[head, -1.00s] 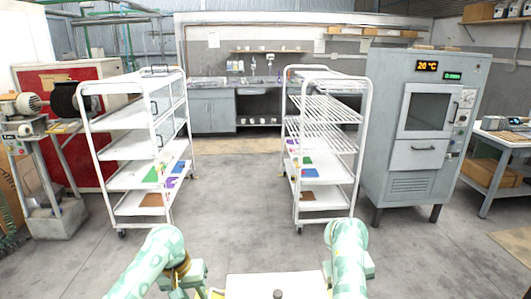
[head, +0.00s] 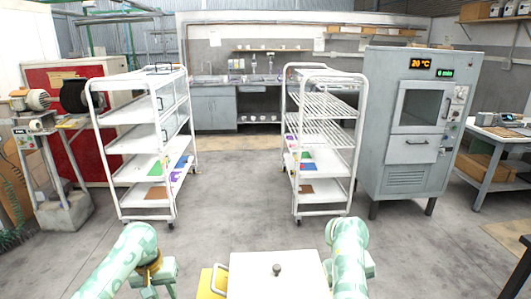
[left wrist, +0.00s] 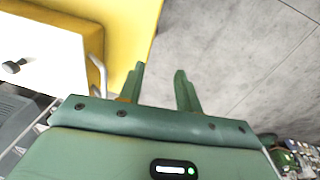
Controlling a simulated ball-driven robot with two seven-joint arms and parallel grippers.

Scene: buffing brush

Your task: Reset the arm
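My left arm (head: 130,250) comes in low at the left of the head view, and its gripper (head: 160,280) is partly cut off at the bottom edge. In the left wrist view the two fingers of my left gripper (left wrist: 161,88) stand apart with nothing between them, over bare grey floor and beside a yellow board. My right arm (head: 347,250) is bent at the bottom right of the head view. Only a bit of my right gripper (head: 369,267) shows beside it, and its fingers are hidden. No buffing brush is seen in either gripper.
A white lid with a knob (head: 277,281) and a yellow board (head: 207,286) lie between my arms. Two white rack trolleys (head: 158,140) (head: 318,135) stand ahead with a clear floor lane between. A grey oven (head: 412,130) is right; a buffing machine (head: 42,125) is left.

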